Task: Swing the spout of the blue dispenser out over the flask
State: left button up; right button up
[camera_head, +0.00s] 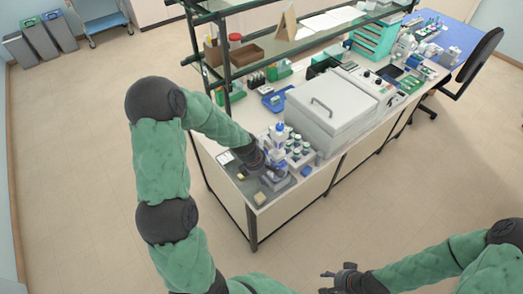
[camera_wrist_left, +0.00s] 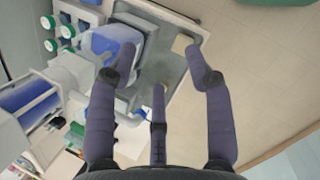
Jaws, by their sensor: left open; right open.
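The blue dispenser (camera_head: 278,135) stands upright on the bench corner in the head view, white with blue parts. In the left wrist view, a white body with a blue barrel (camera_wrist_left: 30,102), seemingly the dispenser, lies at the left. A clear vessel with blue contents (camera_wrist_left: 112,42) sits on the grey tray; I cannot tell whether it is the flask. The spout's direction is unclear. My left gripper (camera_wrist_left: 160,78) is open and empty, its fingers spread over the tray beside these. In the head view it (camera_head: 271,172) is close to the dispenser. My right gripper (camera_head: 338,280) is open, away from the bench.
The grey tray (camera_wrist_left: 184,28) carries a small beige block (camera_wrist_left: 181,44). Shelves rise over the bench's back. The floor in front is clear.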

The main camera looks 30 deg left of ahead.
pick_arm(q)
jog(key=w+a+r+n+t, duration=0.1)
jog(key=a+r+n, duration=0.3)
jog(key=r, duration=0.2)
jog(key=w+a+r+n, duration=0.2)
jog(key=a+r+n, duration=0.1)
jog(key=r+n, duration=0.25)
jog(key=shift+m+y, duration=0.35)
jog(key=shift+y, duration=0.05)
jog(key=x, duration=0.4)
jog(key=p+x, duration=0.1)
jog(key=x, duration=0.4)
jog(key=shift+w+a+f, duration=0.2)
jog(key=shift+w+f, duration=0.1)
grip_shut()
